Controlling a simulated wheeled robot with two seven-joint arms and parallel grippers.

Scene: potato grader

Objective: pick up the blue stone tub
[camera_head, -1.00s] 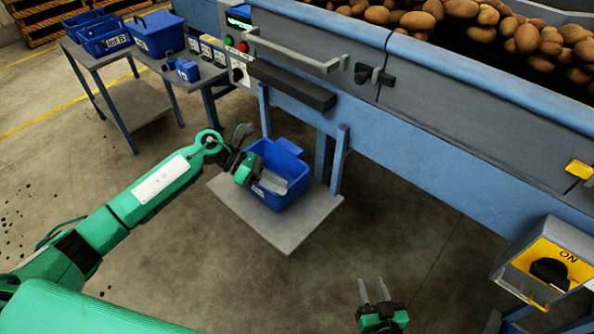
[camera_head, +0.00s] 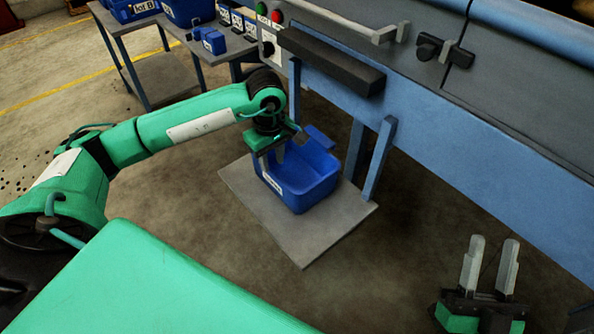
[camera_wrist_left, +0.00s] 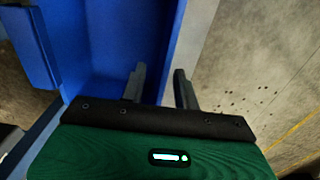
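The blue stone tub (camera_head: 318,178) stands upright on a low grey platform under the machine, with a white label on its front. My left gripper (camera_head: 268,160) is at the tub's left side, pointing down. Its fingers are apart, one inside the tub and one outside, with the side wall between them. In the left wrist view the tub's wall (camera_wrist_left: 190,35) runs between the two fingertips (camera_wrist_left: 160,80); I cannot tell whether they touch it. My right gripper (camera_head: 491,258) is open and empty at the lower right, away from the tub.
The grey platform (camera_head: 315,245) has bare room in front of the tub. A blue machine leg (camera_head: 380,160) stands close to the tub's right. A black bar (camera_head: 330,62) juts out above. A side table (camera_head: 175,92) with blue bins stands at the back left.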

